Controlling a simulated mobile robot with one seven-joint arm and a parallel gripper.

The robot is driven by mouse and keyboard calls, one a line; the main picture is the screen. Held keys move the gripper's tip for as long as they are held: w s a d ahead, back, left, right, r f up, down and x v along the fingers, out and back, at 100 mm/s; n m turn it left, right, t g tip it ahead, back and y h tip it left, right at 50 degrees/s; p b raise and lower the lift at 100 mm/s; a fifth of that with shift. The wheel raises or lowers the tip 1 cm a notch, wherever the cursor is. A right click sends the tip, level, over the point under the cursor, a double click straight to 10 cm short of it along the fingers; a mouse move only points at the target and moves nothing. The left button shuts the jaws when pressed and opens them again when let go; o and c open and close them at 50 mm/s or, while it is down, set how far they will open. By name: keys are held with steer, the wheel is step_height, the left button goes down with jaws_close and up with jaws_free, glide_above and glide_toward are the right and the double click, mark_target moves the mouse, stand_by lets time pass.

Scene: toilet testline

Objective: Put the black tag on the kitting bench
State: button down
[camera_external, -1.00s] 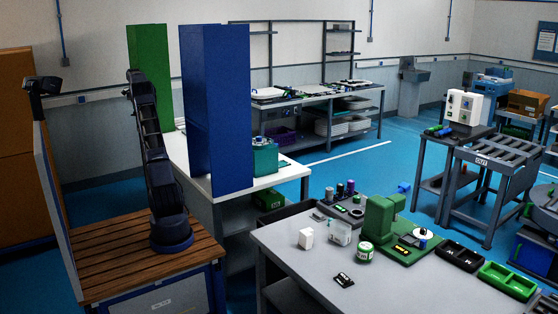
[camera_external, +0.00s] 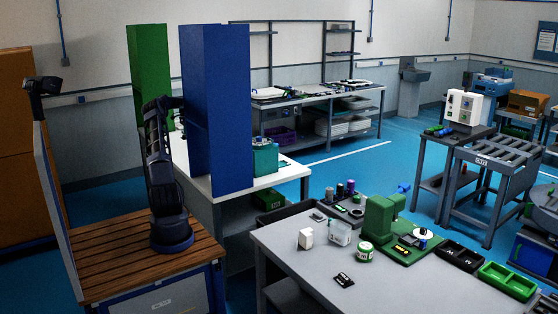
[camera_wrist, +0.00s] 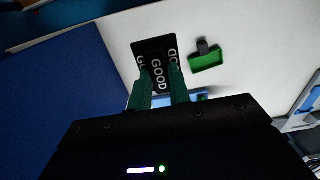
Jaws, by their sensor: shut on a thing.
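A black tag (camera_wrist: 157,47) with white "GOOD" lettering is between the green fingers of my gripper (camera_wrist: 160,78) in the wrist view. The gripper is shut on it. A white bench top (camera_wrist: 245,25) lies beyond the tag; I cannot tell the gap between them. That white-topped bench also shows in the external view (camera_external: 285,174), but I cannot tell if it is the kitting bench. In the external view my gripper is hidden behind the tall blue panel (camera_external: 218,110).
The blue panel also fills the left of the wrist view (camera_wrist: 55,90). A small green tray (camera_wrist: 206,61) with a dark item lies right of the tag. A green panel (camera_external: 149,65) stands at the left. A grey bench (camera_external: 300,262) in front carries another black card (camera_external: 344,280).

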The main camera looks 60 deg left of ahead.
steer(key=shift+w+d+f, duration=0.15)
steer(key=shift+w+f, duration=0.05)
steer(key=shift+f, duration=0.1)
step_height(320, 180, down, 20)
steer(key=shift+r, duration=0.15)
stand_by(0.4)
steer(key=c, duration=1.3)
jaws_free()
step_height(320, 180, up, 12)
steer(key=shift+r, duration=0.1)
